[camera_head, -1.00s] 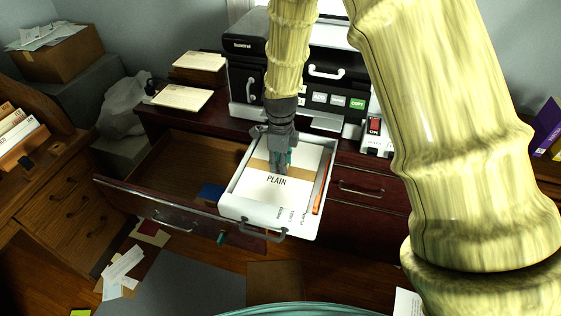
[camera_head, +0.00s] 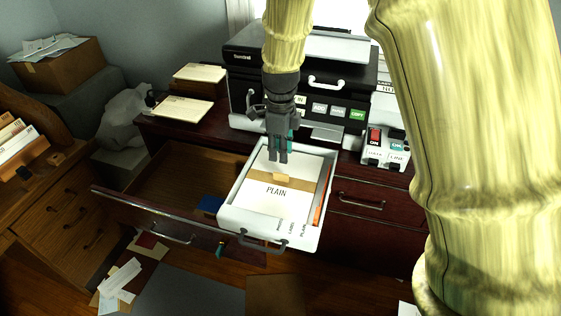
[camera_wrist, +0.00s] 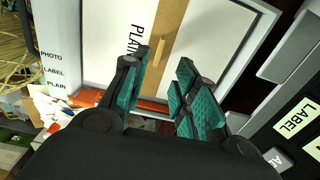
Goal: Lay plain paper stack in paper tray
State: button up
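The plain paper stack (camera_head: 262,200) is white, with a brown band across it and the word PLAIN. It lies flat inside the white paper tray (camera_head: 240,222), which is pulled out and has a dark handle at its front. The stack also shows in the wrist view (camera_wrist: 112,35), with a raised tan tab on its band. My gripper (camera_head: 279,158) is above the stack's back part, pointing down. In the wrist view its teal-padded fingers (camera_wrist: 163,85) are spread apart with nothing between them. The stack appears apart from the fingers.
The black printer (camera_head: 245,75) stands behind the tray, with labelled buttons at its front. A switch box (camera_head: 386,150) is to the right. An open wooden drawer (camera_head: 165,185) lies left of the tray. An orange strip (camera_head: 319,208) runs along the tray's right side. Papers (camera_head: 120,285) litter the floor.

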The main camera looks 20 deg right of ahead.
notch_tip(320, 180, up, 3)
jog(key=shift+f, duration=0.1)
